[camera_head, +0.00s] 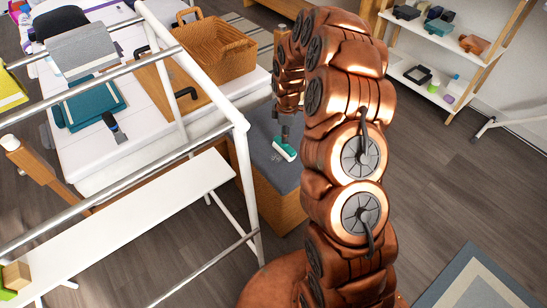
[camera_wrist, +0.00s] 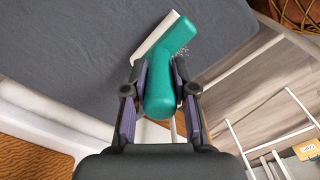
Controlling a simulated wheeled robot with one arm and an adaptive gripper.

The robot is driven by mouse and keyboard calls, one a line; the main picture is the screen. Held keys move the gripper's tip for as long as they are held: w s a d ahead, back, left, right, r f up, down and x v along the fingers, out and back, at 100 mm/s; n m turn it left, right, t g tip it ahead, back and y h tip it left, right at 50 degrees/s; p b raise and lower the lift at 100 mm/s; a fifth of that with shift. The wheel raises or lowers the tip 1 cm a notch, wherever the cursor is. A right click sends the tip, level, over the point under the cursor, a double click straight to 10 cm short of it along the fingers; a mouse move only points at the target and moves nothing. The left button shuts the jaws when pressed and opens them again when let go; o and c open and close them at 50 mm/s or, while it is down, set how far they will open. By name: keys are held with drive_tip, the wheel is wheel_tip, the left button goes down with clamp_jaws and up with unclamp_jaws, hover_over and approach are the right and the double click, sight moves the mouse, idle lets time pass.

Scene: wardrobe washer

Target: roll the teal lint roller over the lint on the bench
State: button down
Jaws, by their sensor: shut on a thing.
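The teal lint roller (camera_head: 287,151) shows in the head view at the end of my arm, above or on the dark grey bench top (camera_head: 262,150). In the wrist view my gripper (camera_wrist: 160,88) is shut on the roller's teal handle (camera_wrist: 160,92). The roller's white roll (camera_wrist: 155,40) points away from me over the bench top (camera_wrist: 85,55). Small grey specks that look like lint (camera_wrist: 182,52) show beside the roller's head, near the bench edge. I cannot tell whether the roll touches the bench. My arm hides part of the bench in the head view.
A white rail frame (camera_head: 240,125) rises close to the bench's left side. A shelf (camera_head: 440,45) stands at the back right.

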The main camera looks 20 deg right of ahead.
drive_tip(key=shift+w+d+r, duration=0.1)
drive_tip(key=shift+w+d, duration=0.05)
drive_tip(key=shift+d, duration=0.4)
drive_tip(key=shift+w+d, duration=0.15)
drive_tip(key=shift+d, duration=0.35)
drive_tip(key=shift+a, duration=0.1)
drive_tip(key=a, duration=0.1)
drive_tip(key=s+a, duration=0.1)
drive_tip(key=a, duration=0.1)
drive_tip(key=shift+a, duration=0.25)
drive_tip(key=a, duration=0.1)
drive_tip(key=s+a, duration=0.1)
drive_tip(key=a, duration=0.1)
drive_tip(key=shift+a, duration=0.2)
drive_tip(key=shift+d+p, duration=0.1)
drive_tip(key=shift+p, duration=0.2)
